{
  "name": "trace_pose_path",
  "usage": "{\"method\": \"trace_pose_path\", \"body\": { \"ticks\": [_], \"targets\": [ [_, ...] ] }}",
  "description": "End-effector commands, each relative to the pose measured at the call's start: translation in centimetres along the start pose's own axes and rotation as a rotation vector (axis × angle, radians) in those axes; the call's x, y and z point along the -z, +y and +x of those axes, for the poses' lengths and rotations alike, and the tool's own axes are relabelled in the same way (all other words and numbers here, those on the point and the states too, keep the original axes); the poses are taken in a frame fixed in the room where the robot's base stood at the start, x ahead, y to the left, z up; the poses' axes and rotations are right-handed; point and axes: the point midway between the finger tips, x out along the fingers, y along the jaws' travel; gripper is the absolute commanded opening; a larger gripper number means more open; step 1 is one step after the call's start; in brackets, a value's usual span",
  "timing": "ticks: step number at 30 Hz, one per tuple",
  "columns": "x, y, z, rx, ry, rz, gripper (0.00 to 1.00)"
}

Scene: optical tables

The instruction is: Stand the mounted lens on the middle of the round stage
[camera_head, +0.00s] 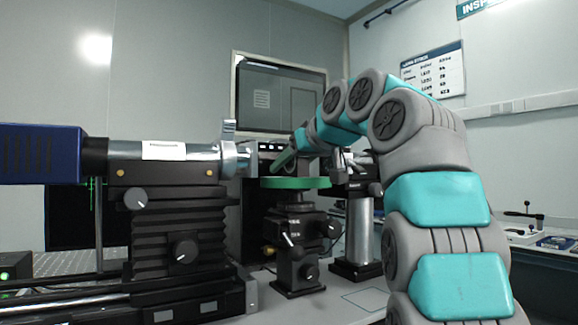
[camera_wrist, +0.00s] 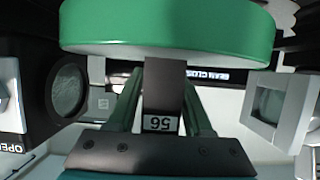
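The round green stage (camera_head: 296,183) sits on a black mount in the head view. In the wrist view the green disc (camera_wrist: 165,30) fills the top and appears to cover the fingertips. My gripper (camera_head: 279,166) is low, at the stage's far side. In the wrist view the two green fingers of my gripper (camera_wrist: 163,90) close on the sides of a dark upright piece with a small number label, which I take for the mounted lens's holder (camera_wrist: 164,85). Its glass is hidden, and I cannot tell whether it touches the stage. The head view does not show the lens clearly.
A silver ring mount (camera_head: 229,148) ends the barrel left of the stage. A black instrument on a silver post (camera_head: 360,230) stands close at right. In the wrist view a black housing (camera_wrist: 40,90) and a silver square frame (camera_wrist: 283,105) flank the fingers.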

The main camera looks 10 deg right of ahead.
Motion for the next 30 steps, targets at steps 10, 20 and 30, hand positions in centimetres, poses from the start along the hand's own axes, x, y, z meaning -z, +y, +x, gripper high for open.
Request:
{"method": "trace_pose_path", "body": {
  "ticks": [10,20,30],
  "targets": [
    [0.0,0.0,0.0,0.0,-0.001,0.0,0.65],
    [0.3,-0.1,-2.0,0.001,0.0,-0.001,0.65],
    [0.5,0.0,-8.7,0.0,0.002,-0.001,0.65]
  ]
}}
